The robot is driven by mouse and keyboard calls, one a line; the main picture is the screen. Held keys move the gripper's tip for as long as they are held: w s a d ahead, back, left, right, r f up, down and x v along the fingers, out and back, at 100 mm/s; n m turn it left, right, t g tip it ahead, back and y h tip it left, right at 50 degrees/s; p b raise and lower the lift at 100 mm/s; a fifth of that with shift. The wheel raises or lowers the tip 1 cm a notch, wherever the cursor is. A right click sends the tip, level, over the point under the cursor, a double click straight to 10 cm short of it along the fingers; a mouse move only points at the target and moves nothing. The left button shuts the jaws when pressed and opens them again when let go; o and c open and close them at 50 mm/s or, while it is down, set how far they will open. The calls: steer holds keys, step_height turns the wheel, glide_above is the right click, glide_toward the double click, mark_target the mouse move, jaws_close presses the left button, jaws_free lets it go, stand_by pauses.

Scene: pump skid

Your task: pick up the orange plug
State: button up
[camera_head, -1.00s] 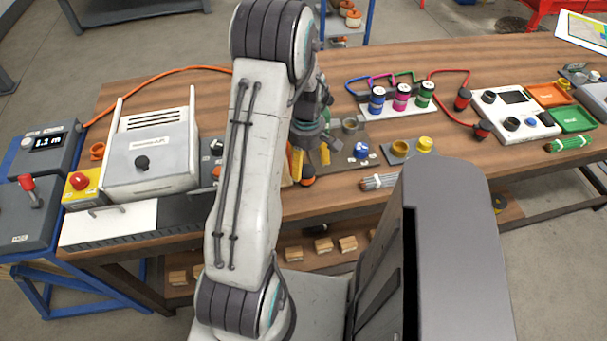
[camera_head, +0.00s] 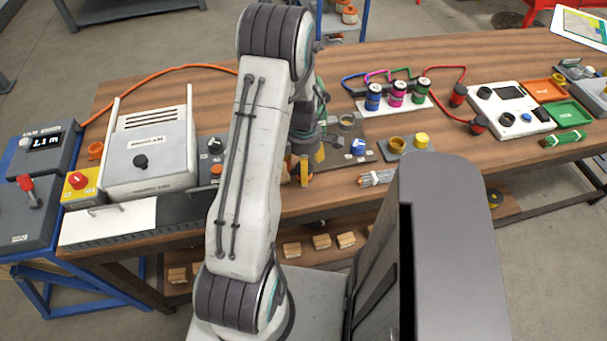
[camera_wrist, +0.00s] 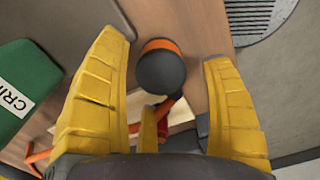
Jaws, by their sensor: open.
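The orange plug (camera_wrist: 160,67) shows in the wrist view as a round dark-grey end with an orange band along its upper rim. It sits between the spread yellow fingers of my gripper (camera_wrist: 165,52), with a gap on either side. My gripper is open and not closed on it. In the head view my gripper (camera_head: 305,172) points down near the front edge of the bench, partly hidden by my own arm. I cannot make out the plug clearly in the head view.
The wooden bench (camera_head: 440,70) holds a grey control box (camera_head: 150,155) to the left. A green labelled block (camera_wrist: 25,85) is left in the wrist view.

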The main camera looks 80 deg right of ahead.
steer(key=shift+f+p, duration=0.35)
steer(key=shift+f, duration=1.6)
steer(key=shift+c, duration=0.3)
steer(key=c, duration=1.3)
steer(key=shift+r, duration=0.15)
steer(key=shift+r, duration=0.6)
step_height(320, 180, up, 2)
steer(key=shift+r+b, duration=0.1)
steer(key=shift+b, duration=0.4)
steer(key=s+a+r+b, duration=0.2)
steer(key=s+a+r, duration=0.4)
steer(key=s, duration=0.4)
steer(key=shift+r, duration=0.7)
